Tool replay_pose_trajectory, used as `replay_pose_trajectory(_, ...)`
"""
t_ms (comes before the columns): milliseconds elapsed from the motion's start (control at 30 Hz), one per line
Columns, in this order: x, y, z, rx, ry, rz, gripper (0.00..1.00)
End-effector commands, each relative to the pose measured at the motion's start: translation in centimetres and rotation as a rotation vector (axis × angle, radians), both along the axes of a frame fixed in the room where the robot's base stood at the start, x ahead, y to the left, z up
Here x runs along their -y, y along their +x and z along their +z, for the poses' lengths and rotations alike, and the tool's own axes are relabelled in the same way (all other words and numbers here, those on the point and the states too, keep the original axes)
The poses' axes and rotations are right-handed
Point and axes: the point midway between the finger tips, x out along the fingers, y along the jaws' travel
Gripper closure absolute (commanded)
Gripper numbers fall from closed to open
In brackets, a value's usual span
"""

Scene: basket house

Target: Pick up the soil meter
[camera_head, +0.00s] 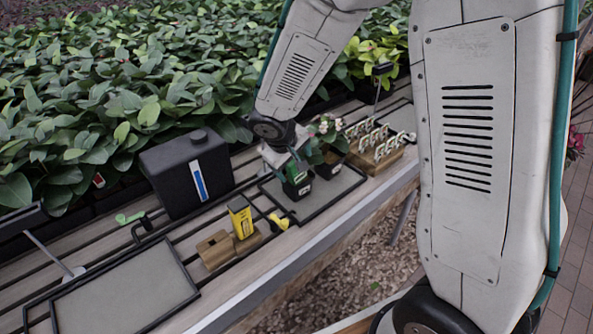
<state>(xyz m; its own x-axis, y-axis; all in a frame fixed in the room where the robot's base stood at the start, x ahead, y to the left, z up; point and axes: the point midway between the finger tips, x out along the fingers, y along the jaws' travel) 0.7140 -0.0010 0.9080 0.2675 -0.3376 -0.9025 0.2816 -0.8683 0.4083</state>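A small yellow device with a dark face (241,218), which looks like the soil meter, stands upright at a wooden block (216,250) on the slatted bench. Its lower end is hidden. My gripper (291,165) points down at the end of my arm, behind and to the right of the yellow device and apart from it. It is over or beside a small dark pot with a green label (297,186). The fingers are small and partly hidden, so I cannot tell whether they are open or touch the pot.
A black canister (188,172) stands behind the device. A yellow-handled item (279,221) lies to its right. A flowering pot (328,160) and a wooden rack of white tags (377,148) stand farther right. A grey tray (125,295) lies empty front left. Dense plants line the back.

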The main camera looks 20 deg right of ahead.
Motion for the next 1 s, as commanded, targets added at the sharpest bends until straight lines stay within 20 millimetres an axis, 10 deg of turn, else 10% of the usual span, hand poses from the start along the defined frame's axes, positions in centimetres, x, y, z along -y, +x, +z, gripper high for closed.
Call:
replay_pose_trajectory(200, 0.0, 0.0, 0.0, 0.0, 0.0, 0.0, 0.71)
replay_pose_trajectory(667, 0.0, 0.0, 0.8, 0.001, 0.0, -0.002, 0.88)
replay_pose_trajectory(1000, 0.0, 0.0, 7.2, 0.005, 0.001, -0.001, 0.95)
